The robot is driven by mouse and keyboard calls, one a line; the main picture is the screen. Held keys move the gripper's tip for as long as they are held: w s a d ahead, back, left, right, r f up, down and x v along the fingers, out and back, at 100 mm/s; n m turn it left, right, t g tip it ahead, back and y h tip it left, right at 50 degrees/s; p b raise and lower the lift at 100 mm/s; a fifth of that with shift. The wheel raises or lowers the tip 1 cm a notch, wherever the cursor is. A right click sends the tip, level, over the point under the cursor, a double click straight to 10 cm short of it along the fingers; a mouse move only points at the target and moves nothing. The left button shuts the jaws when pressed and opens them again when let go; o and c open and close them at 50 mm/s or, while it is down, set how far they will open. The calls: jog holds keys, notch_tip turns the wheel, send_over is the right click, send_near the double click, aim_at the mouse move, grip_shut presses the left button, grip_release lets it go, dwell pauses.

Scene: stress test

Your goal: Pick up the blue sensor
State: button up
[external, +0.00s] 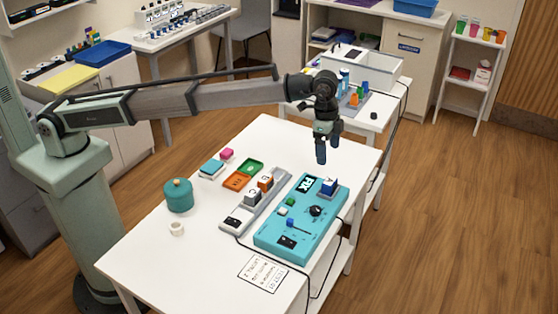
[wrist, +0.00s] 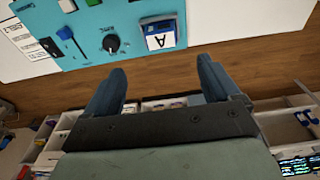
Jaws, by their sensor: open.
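A blue block with a white face marked with a letter, which looks like the blue sensor (external: 329,186), sits on the far right part of a teal panel (external: 275,238) on the white table. In the wrist view the blue sensor (wrist: 160,38) shows at the top centre, beyond the fingertips. My gripper (external: 321,158) hangs above the table's far end, apart from the sensor and behind it in the external view. In the wrist view my gripper (wrist: 161,72) has its two blue fingers spread with nothing between them.
The panel also bears a black knob (external: 316,211) and a small blue lever (external: 290,223). A grey rail with blocks (external: 254,200) lies left of it. A teal pot (external: 178,195) stands further left. A second table (external: 365,115) with a white bin stands behind.

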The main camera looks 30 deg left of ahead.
aim_at(330, 180)
jog(key=f, duration=0.4)
jog(key=d+f, duration=0.1)
jog(key=f, duration=0.7)
jog(key=shift+w+d, duration=0.1)
jog(key=shift+d, duration=0.1)
jog(key=c, duration=1.2)
